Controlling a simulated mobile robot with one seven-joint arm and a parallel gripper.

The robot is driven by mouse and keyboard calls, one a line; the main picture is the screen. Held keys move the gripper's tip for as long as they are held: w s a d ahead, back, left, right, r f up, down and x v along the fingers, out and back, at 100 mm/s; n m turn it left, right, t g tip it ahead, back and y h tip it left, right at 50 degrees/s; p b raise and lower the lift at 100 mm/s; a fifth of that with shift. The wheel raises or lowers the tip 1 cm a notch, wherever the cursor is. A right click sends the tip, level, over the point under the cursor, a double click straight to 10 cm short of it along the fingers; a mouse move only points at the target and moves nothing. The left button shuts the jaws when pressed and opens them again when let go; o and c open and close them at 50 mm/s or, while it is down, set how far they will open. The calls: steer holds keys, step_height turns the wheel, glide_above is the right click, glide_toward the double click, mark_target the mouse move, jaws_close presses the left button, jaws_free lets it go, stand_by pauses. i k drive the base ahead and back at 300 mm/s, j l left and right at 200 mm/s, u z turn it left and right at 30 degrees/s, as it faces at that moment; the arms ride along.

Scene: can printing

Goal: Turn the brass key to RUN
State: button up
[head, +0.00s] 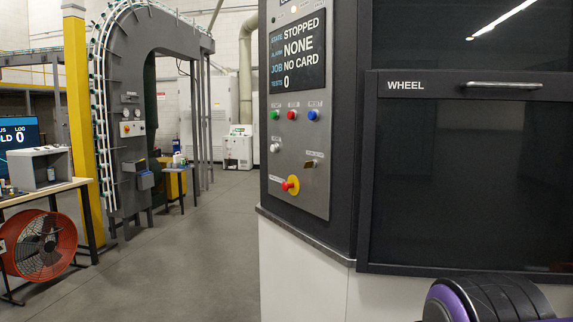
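A grey control panel (315,190) is on the front left face of the dark machine. A small brass-coloured piece (311,164), which looks like the key, sits low on the panel's right side under a tiny label that I cannot read. Which way it is turned is too small to tell. The screen (298,52) above reads STOPPED, alarm NONE, job NO CARD. My gripper is not in view. Only a black and purple part of my arm shows at the bottom right.
Green (275,115), red (292,115) and blue (312,115) buttons and a pale knob (275,147) are above or left of the brass piece. A red stop button (291,185) on yellow is below left. A closed WHEEL door (460,180) is right. Open floor (200,250) lies left.

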mark_target(313, 164)
steer(key=i+j, duration=0.25)
steer(key=i, duration=0.15)
steer(key=i+j, duration=0.2)
steer(key=i, duration=0.25)
steer(key=j+u, duration=0.05)
